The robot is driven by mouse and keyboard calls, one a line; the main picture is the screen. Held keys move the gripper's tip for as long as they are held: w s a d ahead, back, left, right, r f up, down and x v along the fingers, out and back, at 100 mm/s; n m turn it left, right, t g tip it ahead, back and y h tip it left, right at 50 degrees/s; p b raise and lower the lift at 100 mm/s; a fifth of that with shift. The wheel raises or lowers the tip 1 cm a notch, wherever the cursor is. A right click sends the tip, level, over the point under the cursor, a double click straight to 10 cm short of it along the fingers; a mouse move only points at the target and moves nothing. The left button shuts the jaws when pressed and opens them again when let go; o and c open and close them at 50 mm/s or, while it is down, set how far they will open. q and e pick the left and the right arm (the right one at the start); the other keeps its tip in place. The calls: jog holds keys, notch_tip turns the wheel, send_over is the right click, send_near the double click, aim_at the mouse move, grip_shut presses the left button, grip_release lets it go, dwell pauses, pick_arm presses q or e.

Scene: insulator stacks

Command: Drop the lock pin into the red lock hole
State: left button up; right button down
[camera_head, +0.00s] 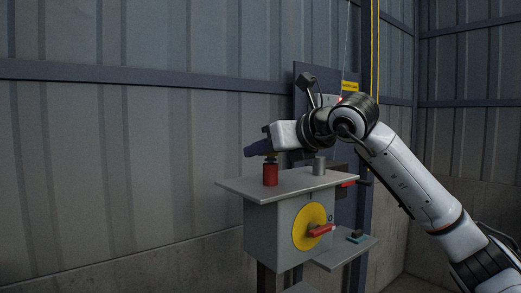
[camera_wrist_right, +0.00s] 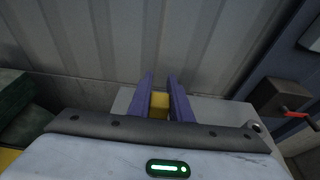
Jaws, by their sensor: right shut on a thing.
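My right gripper (camera_head: 258,149) is above the grey box's top plate (camera_head: 240,185), its purple fingers pointing left. In the right wrist view, the fingers (camera_wrist_right: 160,92) are shut on a yellow block-like piece (camera_wrist_right: 159,102), which I take to be the lock pin's head. In the head view a small dark and brassy part (camera_head: 270,159) shows under the fingers, directly over the red cylinder (camera_head: 270,175). The red cylinder stands upright on the plate. Its hole is hidden, and I cannot tell whether the pin is inside it. My left gripper is not in view.
A grey cylinder (camera_head: 319,166) stands on the plate to the right of the red one. The box front has a yellow disc (camera_head: 307,227) with a red handle (camera_head: 321,230). A lower side shelf (camera_head: 335,258) holds a small teal and dark item (camera_head: 357,237). A metal wall stands behind.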

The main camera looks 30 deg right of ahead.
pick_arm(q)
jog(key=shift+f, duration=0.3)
pick_arm(e)
jog(key=shift+f, duration=0.25)
jog(key=c, duration=1.5)
grip_release()
jog(key=shift+r, duration=0.1)
jog(key=shift+c, duration=0.2)
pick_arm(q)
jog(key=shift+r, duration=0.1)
pick_arm(e)
jog(key=shift+s, duration=0.2)
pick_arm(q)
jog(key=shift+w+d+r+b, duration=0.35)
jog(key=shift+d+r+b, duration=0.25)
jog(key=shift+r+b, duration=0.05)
pick_arm(e)
jog(key=v, duration=1)
